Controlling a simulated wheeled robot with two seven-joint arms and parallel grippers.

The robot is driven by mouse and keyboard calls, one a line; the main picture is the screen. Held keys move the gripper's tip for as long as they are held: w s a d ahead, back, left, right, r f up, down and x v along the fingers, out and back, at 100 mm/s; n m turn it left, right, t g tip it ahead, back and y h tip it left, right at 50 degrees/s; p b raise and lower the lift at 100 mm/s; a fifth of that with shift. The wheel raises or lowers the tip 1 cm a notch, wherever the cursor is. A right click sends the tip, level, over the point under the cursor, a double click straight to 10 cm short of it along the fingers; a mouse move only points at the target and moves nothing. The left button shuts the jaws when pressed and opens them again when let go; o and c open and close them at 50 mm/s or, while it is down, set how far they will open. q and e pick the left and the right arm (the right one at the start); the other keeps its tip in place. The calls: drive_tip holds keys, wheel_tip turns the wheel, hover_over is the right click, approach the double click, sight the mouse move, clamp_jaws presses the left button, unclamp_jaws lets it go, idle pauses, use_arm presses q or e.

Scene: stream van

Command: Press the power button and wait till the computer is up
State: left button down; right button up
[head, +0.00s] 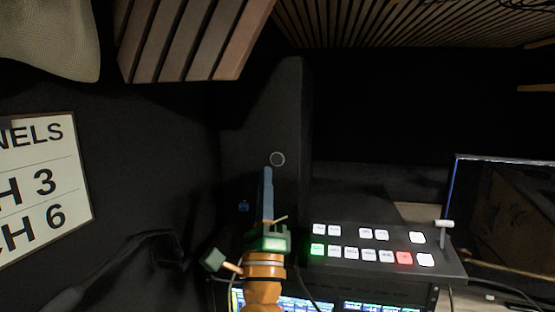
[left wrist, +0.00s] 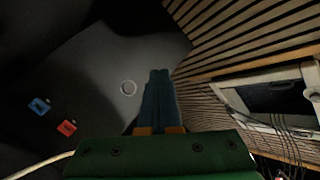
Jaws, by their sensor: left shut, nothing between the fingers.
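The computer is a dark tower (head: 262,110) standing against the dark wall; its dark front also shows in the left wrist view (left wrist: 85,70). The power button (head: 278,158) is a round button with a pale ring on that front, and it shows in the left wrist view (left wrist: 128,88). My left gripper (head: 267,172) is shut and empty, its blue fingers pointing at the tower. In the head view the tips are just below and left of the button. In the left wrist view the fingers (left wrist: 158,76) are beside the ring; contact cannot be told. My right gripper is not in view.
A switcher panel (head: 345,270) with lit white, green and red buttons stands right of my left gripper. A monitor (head: 505,215) with a dark screen is at the right. A blue port (left wrist: 39,106) and a red port (left wrist: 67,127) are on the tower. Slatted panels (head: 190,40) hang above.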

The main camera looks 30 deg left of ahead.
sight(277, 160)
use_arm(q)
drive_tip(key=w+b, duration=0.2)
drive_tip(key=w, duration=0.1)
drive_tip(key=w+a+b, duration=0.1)
drive_tip(key=w+b, duration=0.1)
drive_tip(key=b, duration=0.1)
drive_tip(key=w+a+b, duration=0.1)
drive_tip(key=w+b, duration=0.2)
drive_tip(key=shift+w+a+f, duration=0.25)
drive_tip(key=shift+w+f, duration=0.1)
drive_tip(key=shift+f, duration=0.05)
drive_tip(key=shift+w+r, duration=0.1)
drive_tip(key=shift+w, duration=0.05)
drive_tip(key=shift+a+r, duration=0.1)
drive_tip(key=shift+r, duration=0.05)
idle(1.2)
drive_tip(key=shift+w+b, duration=0.25)
drive_tip(key=shift+b, duration=0.45)
drive_tip(key=shift+w, duration=0.2)
